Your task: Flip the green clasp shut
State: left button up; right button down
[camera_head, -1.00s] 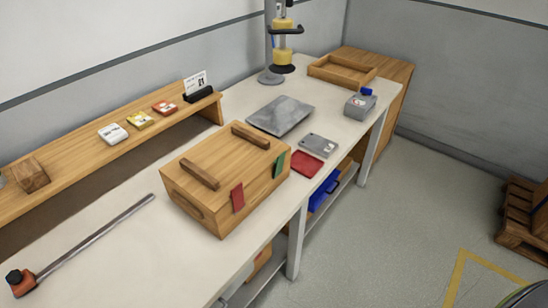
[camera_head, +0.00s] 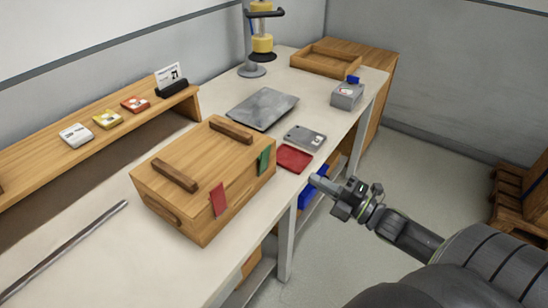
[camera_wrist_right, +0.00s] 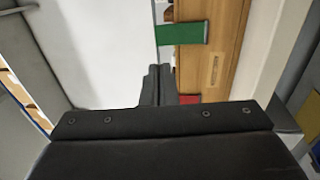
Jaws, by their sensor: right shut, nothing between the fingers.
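A wooden box (camera_head: 190,220) with a closed lid stands on the workbench in the head view. Its front side carries a green clasp (camera_head: 264,161) towards the right and a red clasp (camera_head: 218,199) towards the left. My right gripper (camera_head: 318,181) is shut and empty, in front of the bench and to the right of the green clasp, apart from it. In the right wrist view, the green clasp (camera_wrist_right: 182,33) lies above the shut fingertips (camera_wrist_right: 160,72) and juts past the box's edge. The red clasp (camera_wrist_right: 189,99) is partly hidden by the gripper. My left gripper is out of view.
A red pad (camera_head: 294,158), a grey device (camera_head: 305,138) and a grey plate (camera_head: 262,109) lie right of the box. A metal bar (camera_head: 70,248) lies to its left. A blue bin (camera_head: 312,192) sits below the benchtop. The floor in front is free.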

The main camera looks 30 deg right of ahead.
aim_at(267, 151)
jog(key=p+x, duration=0.2)
jog(key=x, duration=0.8)
jog(key=shift+d+r, duration=0.15)
jog(key=shift+p+x, duration=0.7)
jog(key=shift+x, duration=0.2)
jog(key=shift+w, duration=0.35)
